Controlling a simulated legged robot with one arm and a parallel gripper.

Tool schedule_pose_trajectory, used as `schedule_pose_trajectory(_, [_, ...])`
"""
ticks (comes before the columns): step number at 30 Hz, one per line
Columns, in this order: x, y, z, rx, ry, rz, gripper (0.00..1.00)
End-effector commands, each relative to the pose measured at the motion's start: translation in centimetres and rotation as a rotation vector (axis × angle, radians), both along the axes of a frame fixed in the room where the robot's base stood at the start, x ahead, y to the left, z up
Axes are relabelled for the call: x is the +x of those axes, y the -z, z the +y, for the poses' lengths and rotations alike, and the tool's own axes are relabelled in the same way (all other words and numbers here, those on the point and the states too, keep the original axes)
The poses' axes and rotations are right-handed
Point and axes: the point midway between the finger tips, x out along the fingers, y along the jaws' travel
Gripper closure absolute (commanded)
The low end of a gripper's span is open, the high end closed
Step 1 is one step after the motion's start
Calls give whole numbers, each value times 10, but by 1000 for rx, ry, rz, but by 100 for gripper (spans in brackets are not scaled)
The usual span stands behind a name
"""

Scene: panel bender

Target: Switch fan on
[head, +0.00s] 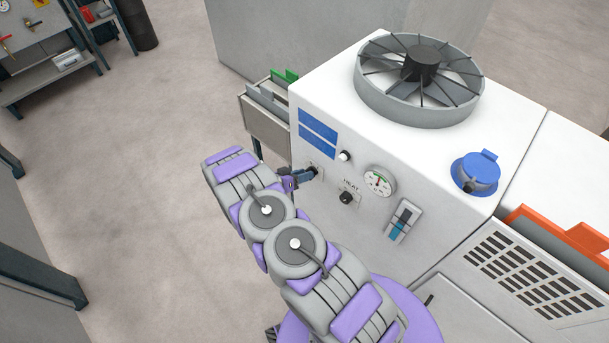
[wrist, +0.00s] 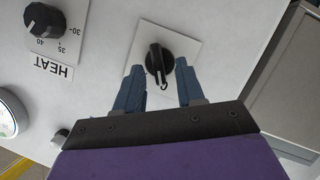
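The black rotary switch knob (wrist: 159,60) sits on a white plate (wrist: 180,42) on the machine's panel, in the upper middle of the wrist view. My gripper (wrist: 160,72) is open, with one blue finger on each side of the knob's lower part. I cannot tell whether either finger touches it. In the head view my gripper (head: 304,175) reaches the panel at the same black knob (head: 313,171), which is partly hidden.
The HEAT knob (wrist: 43,20) is left of the switch in the wrist view. Floor at left is clear.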

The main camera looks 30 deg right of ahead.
Motion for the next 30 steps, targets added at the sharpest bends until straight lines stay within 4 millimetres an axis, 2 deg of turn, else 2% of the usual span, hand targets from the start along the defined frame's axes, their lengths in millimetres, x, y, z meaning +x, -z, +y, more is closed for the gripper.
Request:
schedule_pose_trajectory(4, [2, 3, -9, -1, -1, 0, 62])
schedule_pose_trajectory(13, [2, 4, -10, 0, -1, 0, 62])
schedule_pose_trajectory(25, [2, 4, -10, 0, -2, -1, 99])
schedule_pose_trajectory(30, [3, 4, -9, 1, -3, 0, 100])
